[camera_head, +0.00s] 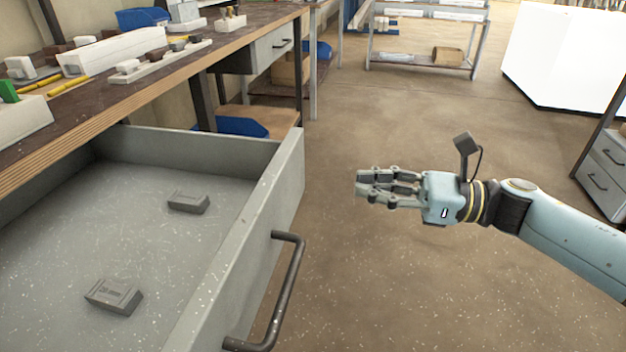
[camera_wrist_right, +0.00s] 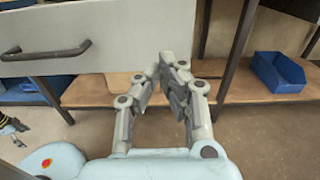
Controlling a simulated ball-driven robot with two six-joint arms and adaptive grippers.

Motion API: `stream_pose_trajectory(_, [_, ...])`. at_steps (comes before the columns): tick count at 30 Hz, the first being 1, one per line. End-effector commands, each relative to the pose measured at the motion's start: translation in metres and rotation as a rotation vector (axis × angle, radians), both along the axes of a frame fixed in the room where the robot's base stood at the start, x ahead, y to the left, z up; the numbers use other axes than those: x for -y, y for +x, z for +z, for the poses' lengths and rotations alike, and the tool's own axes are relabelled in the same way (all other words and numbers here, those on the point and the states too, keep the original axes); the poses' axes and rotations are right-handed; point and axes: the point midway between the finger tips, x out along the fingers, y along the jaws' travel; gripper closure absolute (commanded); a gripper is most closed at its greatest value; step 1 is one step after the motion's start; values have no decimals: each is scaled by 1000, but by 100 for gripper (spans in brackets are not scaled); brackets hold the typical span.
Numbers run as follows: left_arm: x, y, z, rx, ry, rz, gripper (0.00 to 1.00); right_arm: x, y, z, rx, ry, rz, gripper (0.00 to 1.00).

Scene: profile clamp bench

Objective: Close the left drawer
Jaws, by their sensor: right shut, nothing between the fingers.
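The left drawer (camera_head: 290,185) stands pulled out from under the bench at the left of the head view. Its grey front carries a dark bar handle (camera_head: 285,290). Two small grey blocks lie inside, one nearer (camera_head: 114,296) and one farther (camera_head: 188,202). My right gripper (camera_head: 362,184) is shut and empty, to the right of the drawer front and apart from it, its fingers pointing left. In the right wrist view its fingers (camera_wrist_right: 163,68) are together, and a pale drawer front (camera_wrist_right: 95,30) with a dark handle shows behind them.
The wooden bench (camera_head: 150,85) holds white parts and yellow tools. A second drawer (camera_head: 272,47) farther along looks shut. A blue bin (camera_wrist_right: 278,72) sits on the low shelf. Open floor (camera_head: 400,270) surrounds my right arm; a grey cabinet (camera_head: 604,175) stands far right.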

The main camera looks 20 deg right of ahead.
Motion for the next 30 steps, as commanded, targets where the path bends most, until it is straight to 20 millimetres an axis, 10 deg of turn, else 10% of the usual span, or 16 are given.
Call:
stream_pose_trajectory(12, [6,5,3,8,-6,2,18,-64,44,1,-1,3,-2,100])
stream_pose_trajectory(30, [5,6,3,9,-6,2,18,-75,50,-1,-2,1,-1,100])
